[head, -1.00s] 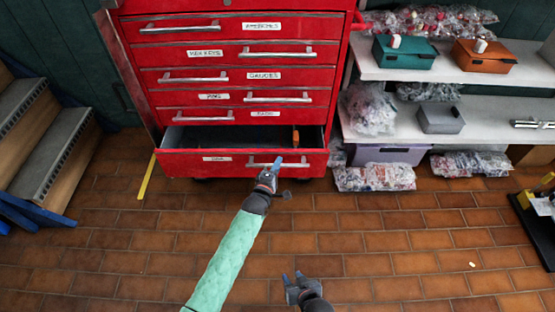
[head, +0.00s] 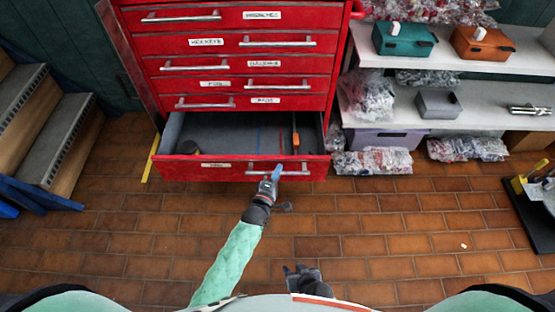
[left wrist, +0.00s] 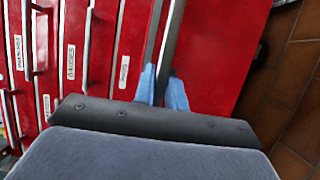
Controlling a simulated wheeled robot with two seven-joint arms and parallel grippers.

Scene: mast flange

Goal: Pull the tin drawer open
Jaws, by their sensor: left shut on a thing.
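The bottom drawer (head: 190,172) of the red tool cabinet stands pulled out, its grey inside showing. Its label (head: 215,165) is too small to read surely. My left gripper (head: 276,170) is shut on the drawer's silver handle (head: 297,173), near the handle's left part. In the left wrist view, the blue fingertips (left wrist: 162,88) sit on both sides of the handle bar (left wrist: 170,45). My right gripper (head: 295,268) hangs empty over the floor in front of the cabinet, its fingertips apart.
The drawers above (head: 235,65) are shut. White shelves (head: 480,98) with boxes and bags stand at right, steps (head: 50,130) at left. The tiled floor (head: 380,230) before the drawer is clear.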

